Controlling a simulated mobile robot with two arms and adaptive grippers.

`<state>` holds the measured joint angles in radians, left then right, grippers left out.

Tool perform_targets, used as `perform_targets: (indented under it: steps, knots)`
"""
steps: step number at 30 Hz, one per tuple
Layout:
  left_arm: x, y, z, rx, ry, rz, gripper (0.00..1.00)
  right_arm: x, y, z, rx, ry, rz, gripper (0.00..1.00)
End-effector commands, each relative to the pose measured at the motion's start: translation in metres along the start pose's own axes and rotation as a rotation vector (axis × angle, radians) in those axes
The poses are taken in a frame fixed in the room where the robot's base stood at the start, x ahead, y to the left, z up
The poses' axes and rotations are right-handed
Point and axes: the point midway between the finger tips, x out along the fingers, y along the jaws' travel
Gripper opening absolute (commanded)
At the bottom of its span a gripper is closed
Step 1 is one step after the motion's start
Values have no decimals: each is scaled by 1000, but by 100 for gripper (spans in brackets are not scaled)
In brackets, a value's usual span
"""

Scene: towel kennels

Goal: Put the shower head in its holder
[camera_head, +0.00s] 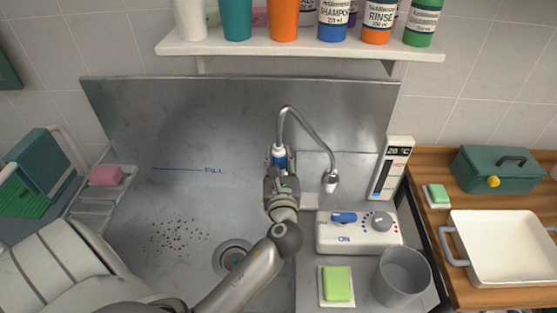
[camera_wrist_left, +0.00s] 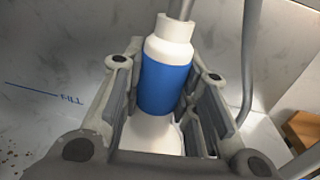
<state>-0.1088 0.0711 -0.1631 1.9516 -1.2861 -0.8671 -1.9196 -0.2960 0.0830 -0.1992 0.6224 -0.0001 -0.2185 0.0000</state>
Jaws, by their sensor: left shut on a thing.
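The shower head (camera_head: 279,158) is white with a blue band, and a grey hose (camera_head: 290,112) rises from its top. My left gripper (camera_head: 279,172) is shut around it, above the right part of the steel basin. In the left wrist view the shower head (camera_wrist_left: 168,85) stands nearly upright between the two fingers, its blue band at finger height. The hose arches over to the right and down to a pale metal fitting (camera_head: 331,182). A small pale bracket (camera_head: 309,200) shows just right of the gripper; I cannot tell whether this is the holder. My right gripper is not in view.
A shelf (camera_head: 300,47) of bottles hangs above the steel back panel (camera_head: 180,115). Right of the basin stand a control box (camera_head: 355,240), a temperature display (camera_head: 391,168), a green sponge (camera_head: 338,283) and a grey cup (camera_head: 402,278). The basin's left part is open, with dark specks.

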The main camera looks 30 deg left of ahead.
Motion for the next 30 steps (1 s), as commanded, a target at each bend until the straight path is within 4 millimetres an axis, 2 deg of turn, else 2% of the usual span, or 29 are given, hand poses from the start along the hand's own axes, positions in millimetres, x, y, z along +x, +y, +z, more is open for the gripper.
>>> perform_targets:
  steps: [1, 9, 19, 30]
  knots:
    - [0, 0, -8, -1, -3, 0, 0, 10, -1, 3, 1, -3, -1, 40]
    - [0, 0, -31, -3, -2, 0, 0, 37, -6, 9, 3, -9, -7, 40]
    - [0, 0, -58, -1, -2, 0, 0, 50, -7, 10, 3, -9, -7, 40]
    - [0, 0, -62, -2, -3, -1, 0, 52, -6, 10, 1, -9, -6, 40]
